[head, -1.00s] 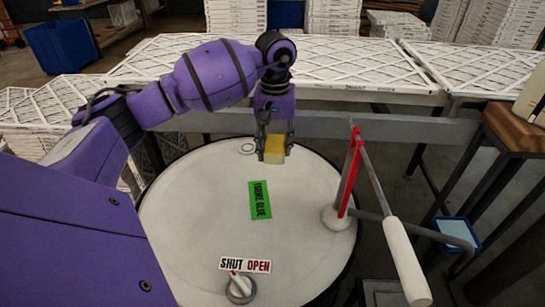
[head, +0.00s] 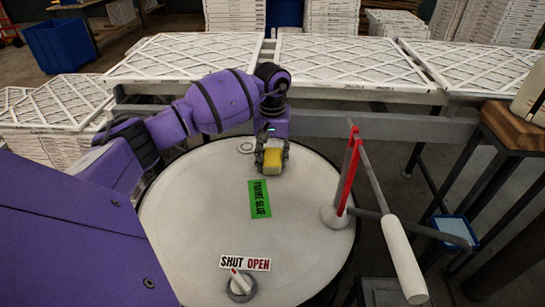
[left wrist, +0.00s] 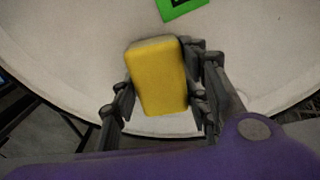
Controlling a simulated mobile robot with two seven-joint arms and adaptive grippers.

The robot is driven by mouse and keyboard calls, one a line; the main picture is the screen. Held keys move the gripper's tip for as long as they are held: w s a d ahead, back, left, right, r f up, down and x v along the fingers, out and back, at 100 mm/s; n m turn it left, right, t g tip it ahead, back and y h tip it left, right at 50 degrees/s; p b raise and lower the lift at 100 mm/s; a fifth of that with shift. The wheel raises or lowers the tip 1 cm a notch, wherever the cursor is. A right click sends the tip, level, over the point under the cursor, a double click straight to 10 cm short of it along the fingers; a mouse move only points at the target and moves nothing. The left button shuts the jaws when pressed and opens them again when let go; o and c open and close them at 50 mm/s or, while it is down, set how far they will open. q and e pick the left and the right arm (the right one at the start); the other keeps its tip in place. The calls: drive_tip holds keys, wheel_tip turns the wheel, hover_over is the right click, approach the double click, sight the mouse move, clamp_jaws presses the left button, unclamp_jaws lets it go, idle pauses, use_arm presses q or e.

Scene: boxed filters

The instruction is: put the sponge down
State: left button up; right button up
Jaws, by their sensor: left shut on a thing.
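A yellow sponge (head: 273,160) is held in my left gripper (head: 271,163) over the far part of the round white drum top (head: 190,205). In the left wrist view the sponge (left wrist: 158,78) sits between the two dark fingers of the gripper (left wrist: 160,85), with the drum top (left wrist: 70,50) behind it. The fingers are shut on its sides. I cannot tell whether the sponge's underside touches the drum top. My right gripper is not in view.
A green label (head: 260,199) lies on the drum top, nearer than the sponge. A red and grey lever (head: 350,175) with a white handle stands at the right. A knob (head: 240,286) is at the front. Boxed filters (head: 345,60) lie behind.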

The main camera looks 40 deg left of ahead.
sight(272, 156)
use_arm(q)
drive_tip(key=o, duration=1)
drive_tip(key=shift+f, duration=0.15)
wheel_tip(272, 156, up, 12)
drive_tip(key=shift+r+b, duration=0.2)
drive_tip(key=shift+b, duration=0.15)
